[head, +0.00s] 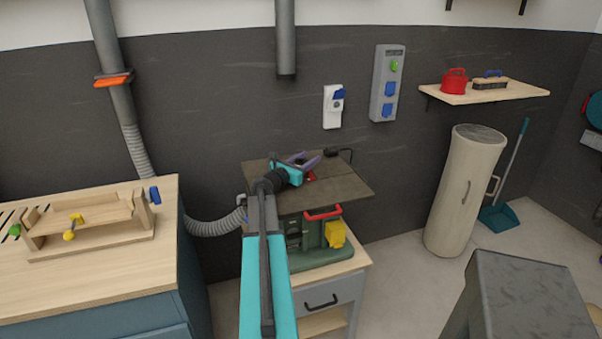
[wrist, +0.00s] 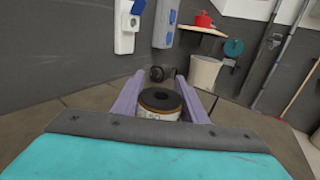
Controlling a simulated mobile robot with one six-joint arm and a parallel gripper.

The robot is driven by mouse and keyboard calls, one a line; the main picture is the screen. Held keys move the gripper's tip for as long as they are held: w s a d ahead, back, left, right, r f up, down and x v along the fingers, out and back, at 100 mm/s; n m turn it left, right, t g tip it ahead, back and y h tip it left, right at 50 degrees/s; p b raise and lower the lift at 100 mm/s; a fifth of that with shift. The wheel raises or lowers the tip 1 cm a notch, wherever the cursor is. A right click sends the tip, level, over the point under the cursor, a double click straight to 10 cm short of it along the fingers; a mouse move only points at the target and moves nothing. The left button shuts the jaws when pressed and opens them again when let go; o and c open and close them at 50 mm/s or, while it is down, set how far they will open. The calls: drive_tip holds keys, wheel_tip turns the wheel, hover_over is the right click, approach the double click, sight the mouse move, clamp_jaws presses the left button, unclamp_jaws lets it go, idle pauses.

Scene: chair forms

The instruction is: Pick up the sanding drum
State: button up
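The sanding drum is a short round piece with a black top, an orange-brown ring and a pale side. In the wrist view the sanding drum (wrist: 160,101) sits between the two purple fingers of my gripper (wrist: 161,80). One finger is on each side of it, set apart by about its width. I cannot tell whether they touch it. In the head view my gripper (head: 304,161) is low over the dark brown tabletop (head: 343,186) of a green machine. My gripper and arm mostly hide the drum there.
A black fitting with a cable (head: 331,153) is at the back of the tabletop. The green machine (head: 310,238) below has a red handle and a yellow part. A wooden workbench (head: 80,275) stands at left, a grey block (head: 530,300) at lower right. The tabletop's right part is clear.

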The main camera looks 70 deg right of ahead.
drive_tip(key=shift+r, duration=0.1)
drive_tip(key=shift+c, duration=0.5)
wheel_tip(320, 180, up, 28)
drive_tip(key=b, duration=0.3)
idle(0.4)
